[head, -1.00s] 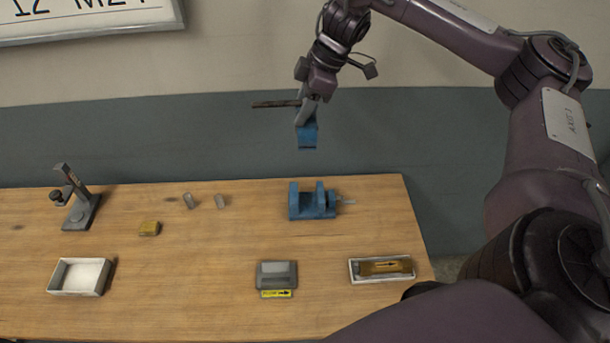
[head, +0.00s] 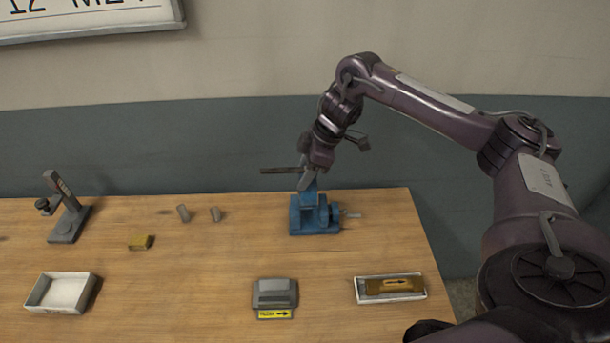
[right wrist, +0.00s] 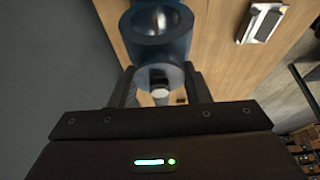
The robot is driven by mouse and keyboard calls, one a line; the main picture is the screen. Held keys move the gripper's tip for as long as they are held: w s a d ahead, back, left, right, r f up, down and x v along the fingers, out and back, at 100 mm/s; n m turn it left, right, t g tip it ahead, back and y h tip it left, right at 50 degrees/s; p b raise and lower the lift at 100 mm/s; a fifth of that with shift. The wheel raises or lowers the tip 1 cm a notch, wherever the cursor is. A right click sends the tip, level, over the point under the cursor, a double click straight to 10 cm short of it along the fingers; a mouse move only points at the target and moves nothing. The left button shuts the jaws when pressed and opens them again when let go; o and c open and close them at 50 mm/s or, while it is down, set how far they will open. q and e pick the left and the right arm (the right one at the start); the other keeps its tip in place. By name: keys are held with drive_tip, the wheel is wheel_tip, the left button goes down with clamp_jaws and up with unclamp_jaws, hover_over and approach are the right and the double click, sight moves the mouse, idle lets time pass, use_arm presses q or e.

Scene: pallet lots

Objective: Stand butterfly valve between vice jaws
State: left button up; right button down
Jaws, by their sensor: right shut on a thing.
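The blue butterfly valve (head: 309,196), with its dark lever (head: 281,170) pointing left, is held by my right gripper (head: 307,181). The gripper points down and is shut on the valve's upper part. The valve's lower body overlaps the jaws of the blue vice (head: 315,229) at the back right of the table; whether it rests on the vice floor is hidden. In the right wrist view the valve (right wrist: 160,48) shows as blue round parts between and beyond the fingers. My left gripper is not in view.
The middle is clear.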

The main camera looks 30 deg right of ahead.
drive_tip(key=shift+w+f, duration=0.1)
drive_tip(key=shift+f, duration=0.45)
drive_tip(key=shift+f, duration=0.45)
drive_tip(key=shift+f, duration=0.15)
drive_tip(key=c, duration=0.8)
unclamp_jaws()
drive_tip(key=shift+o, duration=0.2)
